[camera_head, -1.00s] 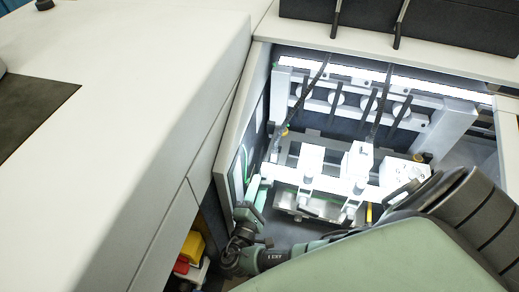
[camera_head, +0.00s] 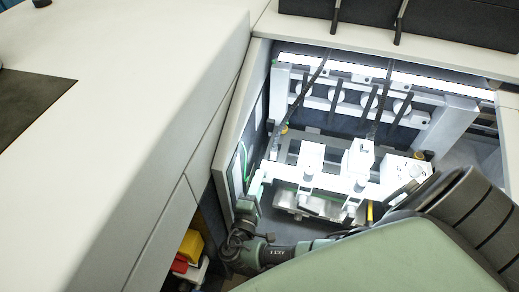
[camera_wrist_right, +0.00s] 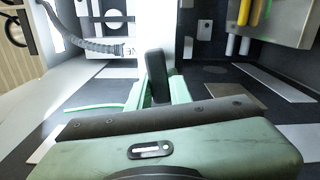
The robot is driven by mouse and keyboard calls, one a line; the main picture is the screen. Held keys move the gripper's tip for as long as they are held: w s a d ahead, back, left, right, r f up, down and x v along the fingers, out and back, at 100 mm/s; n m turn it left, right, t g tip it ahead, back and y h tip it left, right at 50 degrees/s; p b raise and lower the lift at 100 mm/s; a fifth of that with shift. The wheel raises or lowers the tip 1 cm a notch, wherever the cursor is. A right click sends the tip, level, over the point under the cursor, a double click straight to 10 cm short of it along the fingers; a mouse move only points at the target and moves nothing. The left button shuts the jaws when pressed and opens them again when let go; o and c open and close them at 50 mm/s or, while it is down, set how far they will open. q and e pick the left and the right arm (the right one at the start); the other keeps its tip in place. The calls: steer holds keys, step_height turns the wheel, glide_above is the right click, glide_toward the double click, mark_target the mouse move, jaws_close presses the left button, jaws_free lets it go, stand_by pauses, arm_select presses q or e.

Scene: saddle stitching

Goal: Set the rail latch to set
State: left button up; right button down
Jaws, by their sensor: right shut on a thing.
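My right gripper (camera_head: 257,183) reaches into the lit machine bay at its left side, beside the white rail assembly. In the right wrist view its green fingers (camera_wrist_right: 160,88) are shut on a black upright lever (camera_wrist_right: 157,68), which seems to be the rail latch. The lever stands slightly tilted in front of a white block with partly hidden lettering. In the head view the lever is too small and covered to make out. No set marking can be read. My left gripper is not in view.
The bay's left wall (camera_head: 228,150) is close to my right gripper. A ribbed grey hose (camera_wrist_right: 90,42) runs near it in the wrist view. White blocks on the rail (camera_head: 310,158) stand to the right. Yellow and red parts (camera_head: 190,245) sit in an opening below left.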

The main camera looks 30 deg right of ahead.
steer(key=c, duration=1.3)
jaws_free()
steer(key=b+v, duration=0.1)
steer(key=v, duration=0.7)
steer(key=shift+b, duration=0.3)
steer(key=shift+d, duration=0.1)
